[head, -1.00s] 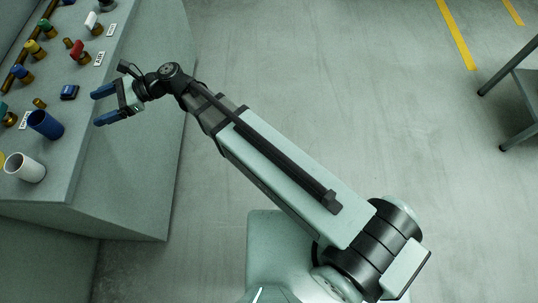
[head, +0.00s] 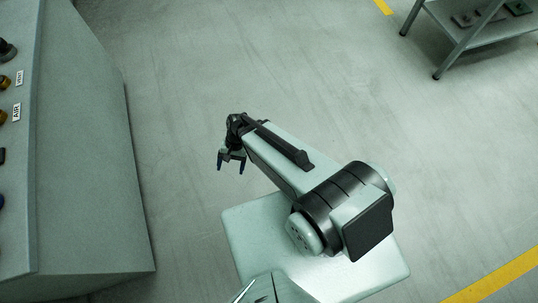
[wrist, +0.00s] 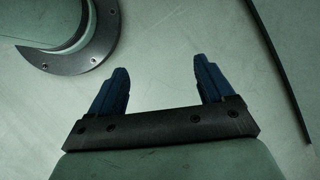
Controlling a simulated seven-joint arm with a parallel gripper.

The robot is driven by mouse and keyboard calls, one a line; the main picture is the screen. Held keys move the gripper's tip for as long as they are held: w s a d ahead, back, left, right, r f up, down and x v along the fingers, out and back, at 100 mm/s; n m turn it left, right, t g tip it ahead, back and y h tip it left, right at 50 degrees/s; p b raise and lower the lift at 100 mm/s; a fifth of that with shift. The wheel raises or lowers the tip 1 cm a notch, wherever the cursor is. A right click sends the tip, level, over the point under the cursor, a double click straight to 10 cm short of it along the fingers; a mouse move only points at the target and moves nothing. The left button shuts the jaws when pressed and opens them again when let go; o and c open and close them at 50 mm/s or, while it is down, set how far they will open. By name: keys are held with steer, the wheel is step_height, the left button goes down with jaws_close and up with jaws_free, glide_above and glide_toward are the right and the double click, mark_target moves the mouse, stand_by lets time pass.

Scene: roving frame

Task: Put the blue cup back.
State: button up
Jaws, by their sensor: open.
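My gripper (head: 231,167) is open and empty, hanging over bare floor to the right of the console, well apart from it. In the wrist view its two dark blue fingers (wrist: 162,78) stand wide apart with only grey floor between them. The blue cup is not clearly in view now. A dark blue sliver (head: 1,202) shows at the left edge of the head view, and I cannot tell whether it is the cup.
The grey-green console (head: 75,190) stands at the left, with knobs and labels cut off by the picture edge. A metal shelf table (head: 470,30) is at the top right. Open floor (head: 180,90) lies between them, with yellow lines on it. A dark strip (wrist: 280,70) crosses the wrist view's right.

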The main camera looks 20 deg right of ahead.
steer(key=s+d+f+n+g+h, duration=0.1)
steer(key=s+d+f+n+h, duration=0.1)
steer(key=s+d, duration=0.5)
steer(key=s+d+f+n+g+h, duration=0.1)
steer(key=s+d+f+n+h, duration=0.1)
steer(key=s+d, duration=0.5)
steer(key=d+f, duration=0.1)
steer(key=d, duration=0.2)
steer(key=shift+f+n+g, duration=0.35)
steer(key=shift+n+g, duration=0.05)
